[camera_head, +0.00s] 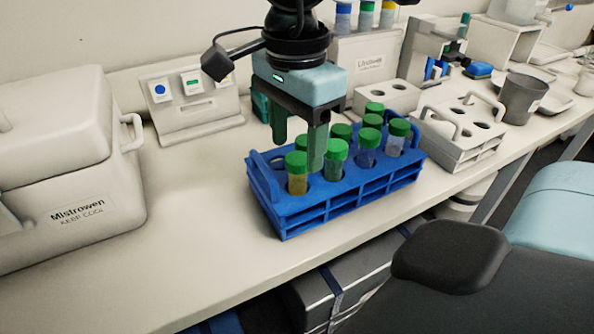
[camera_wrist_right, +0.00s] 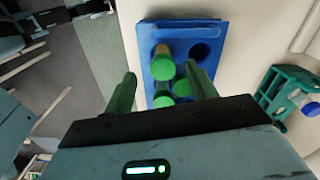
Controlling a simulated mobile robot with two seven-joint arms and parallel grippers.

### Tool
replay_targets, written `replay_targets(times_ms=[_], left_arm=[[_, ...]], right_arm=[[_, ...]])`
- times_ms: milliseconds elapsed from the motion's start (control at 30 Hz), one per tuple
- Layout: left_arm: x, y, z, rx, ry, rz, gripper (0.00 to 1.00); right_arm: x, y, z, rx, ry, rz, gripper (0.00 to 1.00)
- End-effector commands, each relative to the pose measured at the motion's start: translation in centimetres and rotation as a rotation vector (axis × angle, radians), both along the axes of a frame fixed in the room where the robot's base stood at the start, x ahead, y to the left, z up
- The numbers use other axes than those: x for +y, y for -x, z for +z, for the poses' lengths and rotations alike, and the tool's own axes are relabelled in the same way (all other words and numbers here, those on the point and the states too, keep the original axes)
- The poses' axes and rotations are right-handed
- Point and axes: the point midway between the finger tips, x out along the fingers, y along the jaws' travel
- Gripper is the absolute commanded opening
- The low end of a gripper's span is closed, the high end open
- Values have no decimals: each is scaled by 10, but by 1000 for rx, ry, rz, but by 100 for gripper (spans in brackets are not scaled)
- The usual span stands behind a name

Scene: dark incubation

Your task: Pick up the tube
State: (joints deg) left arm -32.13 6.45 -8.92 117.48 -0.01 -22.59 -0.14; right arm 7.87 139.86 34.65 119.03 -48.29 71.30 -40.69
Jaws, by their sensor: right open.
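Several clear tubes with green caps stand upright in a blue rack (camera_head: 335,205) on the bench. The near-left tube (camera_head: 297,183) holds something yellowish; a greenish tube (camera_head: 334,172) stands to its right. My right gripper (camera_head: 298,148) points down over the rack's left part, its green fingers apart with nothing held. One finger covers part of the tubes behind it. In the right wrist view the fingers (camera_wrist_right: 162,92) sit on either side of green caps, and the blue rack (camera_wrist_right: 208,30) has an empty hole. I cannot tell whether a finger touches a cap. My left gripper is not in view.
A white cooler box (camera_head: 55,150) stands at the left, and a small panel with colored buttons (camera_head: 190,98) at the back. A white rack (camera_head: 465,140) and a grey cup (camera_head: 522,98) stand to the right. The bench is clear left of the blue rack.

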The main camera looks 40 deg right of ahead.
Motion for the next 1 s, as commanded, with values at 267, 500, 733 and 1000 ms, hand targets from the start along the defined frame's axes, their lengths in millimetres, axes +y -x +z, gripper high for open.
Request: replay_targets(times_ms=[267, 500, 733, 1000], left_arm=[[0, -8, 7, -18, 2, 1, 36], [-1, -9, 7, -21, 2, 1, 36], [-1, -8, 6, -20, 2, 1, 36], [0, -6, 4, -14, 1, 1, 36]], right_arm=[[-4, -2, -30, 5, 0, 0, 57], [-4, -2, -51, 1, 0, 0, 57], [-4, -3, -51, 0, -1, 0, 55], [-4, -3, -51, -1, -1, 0, 20]])
